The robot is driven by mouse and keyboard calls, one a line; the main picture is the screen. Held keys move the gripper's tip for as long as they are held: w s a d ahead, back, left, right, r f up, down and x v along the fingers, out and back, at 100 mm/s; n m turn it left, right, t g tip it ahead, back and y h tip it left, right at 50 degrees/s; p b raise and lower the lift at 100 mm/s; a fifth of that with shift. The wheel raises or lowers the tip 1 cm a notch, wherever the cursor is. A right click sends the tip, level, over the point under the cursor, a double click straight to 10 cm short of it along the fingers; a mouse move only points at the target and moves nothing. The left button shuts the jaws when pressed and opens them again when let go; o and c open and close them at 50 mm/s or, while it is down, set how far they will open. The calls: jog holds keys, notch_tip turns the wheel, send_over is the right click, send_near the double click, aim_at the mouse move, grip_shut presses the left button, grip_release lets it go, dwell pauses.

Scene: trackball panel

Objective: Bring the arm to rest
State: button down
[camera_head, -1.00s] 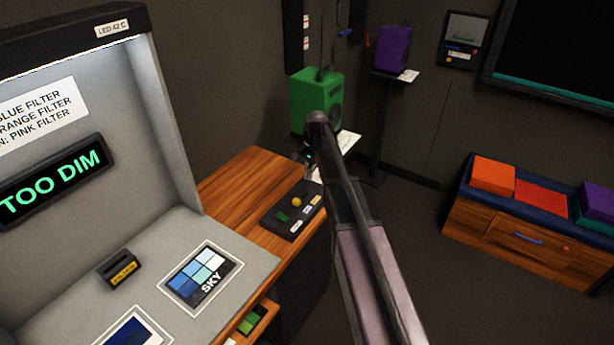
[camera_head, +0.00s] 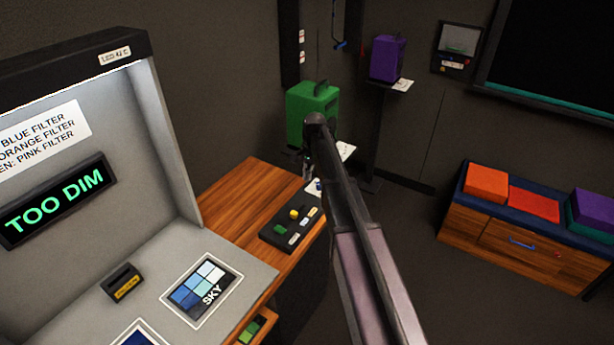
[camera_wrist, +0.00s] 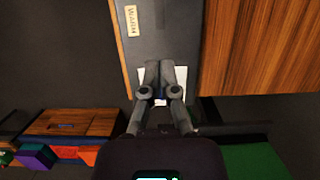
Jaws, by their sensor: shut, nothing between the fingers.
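My gripper (camera_head: 308,168) is shut and empty. In the head view it hangs at the far end of my arm, partly hidden behind the arm, in front of the green box. In the wrist view the closed fingers (camera_wrist: 160,75) point at a dark panel (camera_wrist: 160,30) with a label reading WARM. The black trackball panel (camera_head: 276,236), with a yellow ball (camera_head: 293,213) and a green button (camera_head: 280,230), lies on the wooden table. I cannot tell whether the fingertips touch the panel.
A grey booth (camera_head: 222,252) at left has a display (camera_head: 58,203) reading TOO DIM and a SKY card (camera_head: 200,290). A green box (camera_head: 305,105) and a purple box (camera_head: 387,58) stand behind. A wooden cabinet (camera_head: 490,235) is at right. The floor between is clear.

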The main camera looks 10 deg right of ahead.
jog(key=s+a+n+t+h, duration=0.2)
jog(key=s+n, duration=0.7)
jog(key=s, duration=1.9)
jog(key=shift+a+f, duration=0.25)
jog(key=shift+a, duration=0.15)
